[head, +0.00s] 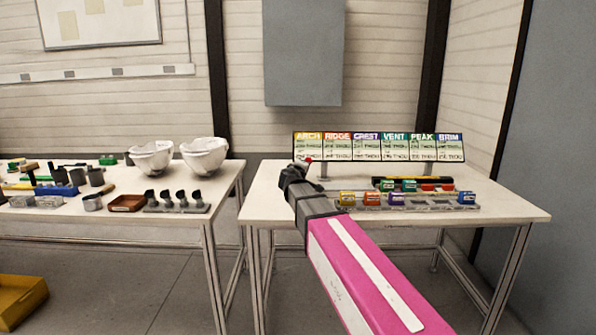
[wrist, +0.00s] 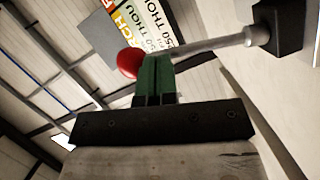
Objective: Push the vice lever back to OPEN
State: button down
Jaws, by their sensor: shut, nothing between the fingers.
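The vice lever shows in the wrist view as a grey metal rod (wrist: 215,43) with a red ball knob (wrist: 130,63) at its left end. Its right end meets a dark block (wrist: 283,28). My gripper (wrist: 157,62) has green fingers pressed together with nothing between them. The fingertips overlap the rod just beside the knob; I cannot tell whether they touch it. In the head view my gripper (head: 299,168) is over the left part of the right table, and the red knob (head: 309,159) peeks out beside it. The vice body is mostly hidden behind my arm there.
A sign board (head: 378,146) with coloured headings stands at the back of the right table (head: 510,212). In front of it are a rack (head: 420,205) with coloured blocks and a dark tray of blocks. The left table holds two white helmet shells (head: 204,157) and tools.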

jog(key=shift+d+f+m, duration=0.15)
jog(key=shift+d+m, duration=0.25)
jog(key=shift+d, duration=0.6)
